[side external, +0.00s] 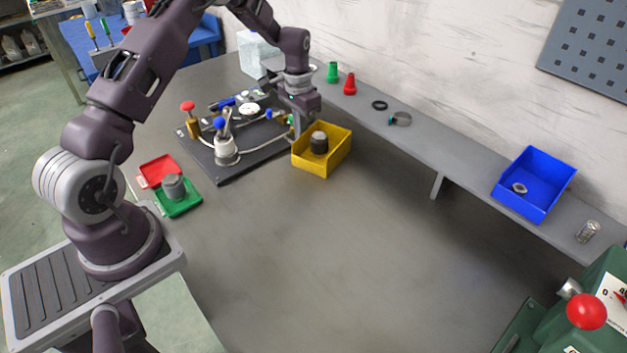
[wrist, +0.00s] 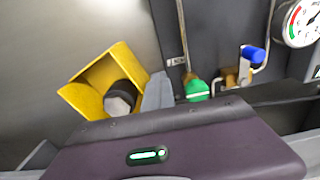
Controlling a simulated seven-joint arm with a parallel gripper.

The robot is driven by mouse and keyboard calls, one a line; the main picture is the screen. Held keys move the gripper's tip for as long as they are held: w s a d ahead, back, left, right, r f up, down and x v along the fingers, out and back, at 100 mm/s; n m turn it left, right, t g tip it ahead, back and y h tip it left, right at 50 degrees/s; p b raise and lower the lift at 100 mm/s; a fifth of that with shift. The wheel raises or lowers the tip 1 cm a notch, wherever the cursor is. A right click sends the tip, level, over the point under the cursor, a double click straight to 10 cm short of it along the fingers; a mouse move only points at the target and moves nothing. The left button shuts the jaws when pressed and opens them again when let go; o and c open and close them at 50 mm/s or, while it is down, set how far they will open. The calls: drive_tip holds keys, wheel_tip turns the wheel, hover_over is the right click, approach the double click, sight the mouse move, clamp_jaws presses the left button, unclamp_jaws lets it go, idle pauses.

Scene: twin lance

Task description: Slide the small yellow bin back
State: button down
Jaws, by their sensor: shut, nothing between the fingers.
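The small yellow bin (side external: 322,164) sits on the grey table at the right corner of the dark fixture board. A dark cylindrical part with a grey top (side external: 319,142) stands inside it. In the wrist view the bin (wrist: 88,102) is at the left, partly hidden by my gripper body. My gripper (side external: 296,124) points down at the bin's left rear side, between bin and board. Its fingers are shut and empty. In the wrist view the grey fingertip (wrist: 157,92) is right beside the bin's wall; I cannot tell whether they touch.
The fixture board (side external: 225,170) with gauge, hoses and valves lies left of the bin. A raised grey shelf (side external: 425,140) runs along the wall, holding green and red cones, rings and a blue bin (side external: 540,180). The table's front middle is clear.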

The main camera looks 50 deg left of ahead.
drive_tip(key=shift+s+a, duration=0.15)
drive_tip(key=shift+s, duration=0.1)
drive_tip(key=shift+d+f, duration=0.1)
drive_tip(key=shift+d, duration=0.35)
drive_tip(key=shift+a, duration=0.35)
drive_tip(key=s+d+r, duration=0.1)
drive_tip(key=d+r, duration=0.1)
drive_tip(key=r, duration=0.6)
drive_tip(key=s+d+r, duration=0.2)
drive_tip(key=r, duration=0.7)
drive_tip(key=s+d+r+t, duration=0.3)
drive_tip(key=s+d+r, duration=0.5)
drive_tip(key=s+r, duration=0.1)
drive_tip(key=s+d+t, duration=0.1)
drive_tip(key=s+d, duration=0.2)
drive_tip(key=s, duration=0.6)
drive_tip(key=s+d+t, duration=0.1)
drive_tip(key=s+d, duration=0.3)
drive_tip(key=s, duration=0.6)
drive_tip(key=shift+s, duration=0.3)
